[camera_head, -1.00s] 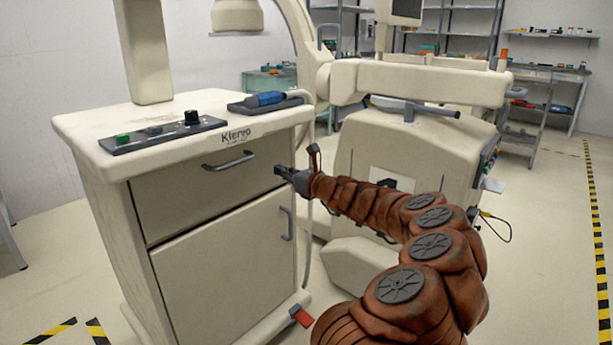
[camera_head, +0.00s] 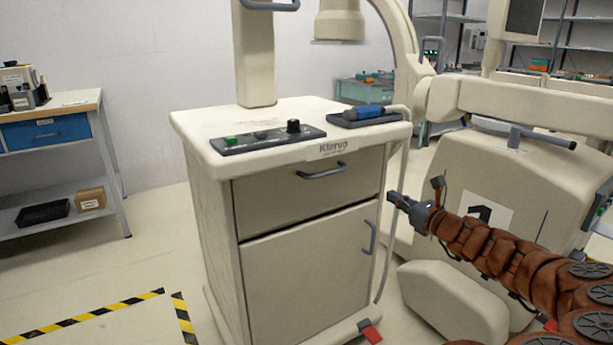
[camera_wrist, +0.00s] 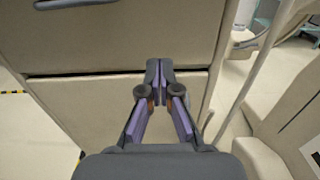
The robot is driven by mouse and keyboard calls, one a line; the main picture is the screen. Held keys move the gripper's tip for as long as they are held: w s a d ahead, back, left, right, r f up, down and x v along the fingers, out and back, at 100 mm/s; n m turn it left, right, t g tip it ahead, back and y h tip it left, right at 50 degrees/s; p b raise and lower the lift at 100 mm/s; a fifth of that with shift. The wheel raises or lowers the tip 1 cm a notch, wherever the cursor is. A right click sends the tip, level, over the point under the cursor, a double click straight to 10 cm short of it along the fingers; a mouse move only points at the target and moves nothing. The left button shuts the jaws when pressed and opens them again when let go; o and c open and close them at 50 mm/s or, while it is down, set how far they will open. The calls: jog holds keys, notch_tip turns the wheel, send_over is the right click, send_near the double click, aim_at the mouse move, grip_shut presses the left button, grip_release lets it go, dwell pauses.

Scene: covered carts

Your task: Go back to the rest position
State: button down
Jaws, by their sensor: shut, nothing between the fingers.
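My gripper (camera_head: 392,197) is on the right side of the head view, at the end of my reddish-brown arm. It is just right of the front of the cream cabinet (camera_head: 300,290). In the wrist view my gripper (camera_wrist: 158,66) has its fingertips together and holds nothing. Behind it there are the cabinet's drawer front (camera_wrist: 125,40) and, below a dark gap, its door (camera_wrist: 85,105). The drawer (camera_head: 260,203) and the door look closed in the head view. I cannot tell the exact distance between the fingertips and the cabinet.
A large cream machine (camera_head: 480,165) stands right of the cabinet, close to my arm. A cable (camera_head: 388,265) hangs at the cabinet's right edge. A workbench (camera_head: 75,112) is at the far left. Floor with striped tape (camera_head: 90,316) is open at the left front.

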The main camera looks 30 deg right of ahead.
jog(key=shift+a+r, duration=0.1)
jog(key=w+a+r+n+g+y+p, duration=0.1)
jog(key=w+a+r+n+y+p, duration=0.1)
jog(key=a+r+n+y, duration=0.3)
jog(key=w+a+r+n+p, duration=0.1)
jog(key=w+a+r+p, duration=0.1)
jog(key=a, duration=0.5)
jog(key=s+a+r+n+g+y+p, duration=0.1)
jog(key=a+r+n+g+y+p, duration=0.3)
jog(key=a, duration=0.6)
jog(key=s+a+r+n+g+p, duration=0.1)
jog(key=a+n+g+p, duration=0.15)
jog(key=a+n, duration=0.5)
jog(key=s+a+r+n+g+y+p, duration=0.1)
jog(key=s+a+r+n+g+p, duration=0.2)
jog(key=a, duration=0.8)
jog(key=s+a+n+g+h+p, duration=0.2)
jog(key=s+a+n+g+p, duration=0.4)
jog(key=s+a+n+p, duration=0.4)
jog(key=s+d+r+n+g+h+p, duration=0.1)
jog(key=s+d+r+n+h+p, duration=0.1)
jog(key=s, duration=0.6)
jog(key=s+d+r+n+g+h+p, duration=0.2)
jog(key=s+d+h+p, duration=0.3)
jog(key=s, duration=0.4)
jog(key=shift+s+d+r+n+h+p, duration=0.3)
jog(key=shift+d+r+n+p, duration=0.15)
jog(key=shift+n+p, duration=0.35)
